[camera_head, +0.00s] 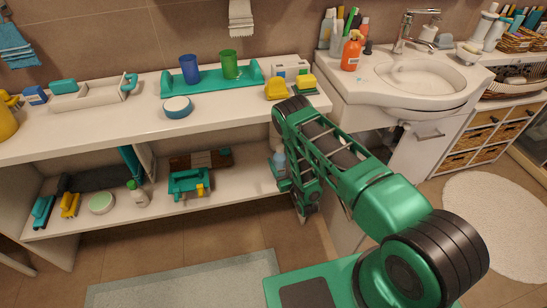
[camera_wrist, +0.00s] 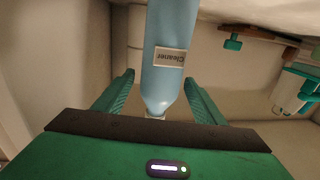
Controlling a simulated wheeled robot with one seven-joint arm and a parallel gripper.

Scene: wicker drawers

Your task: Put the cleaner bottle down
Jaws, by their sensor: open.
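The cleaner bottle (camera_wrist: 170,32) is light blue with a white label reading "Cleaner". In the wrist view it lies between the two fingers of my gripper (camera_wrist: 158,80), with a gap showing on each side. The fingers are spread open. In the head view the bottle (camera_head: 279,158) is a small pale blue shape at the right end of the lower shelf (camera_head: 240,190), partly hidden by my arm. My gripper (camera_head: 283,176) is there too, mostly covered by my arm. Whether the bottle's base rests on the shelf is hidden.
A teal caddy (camera_head: 188,183), a small bottle (camera_head: 137,193) and a round dish (camera_head: 101,203) stand further left on the lower shelf. The white counter (camera_head: 130,118) is close above. The sink cabinet (camera_head: 416,150) stands to the right.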

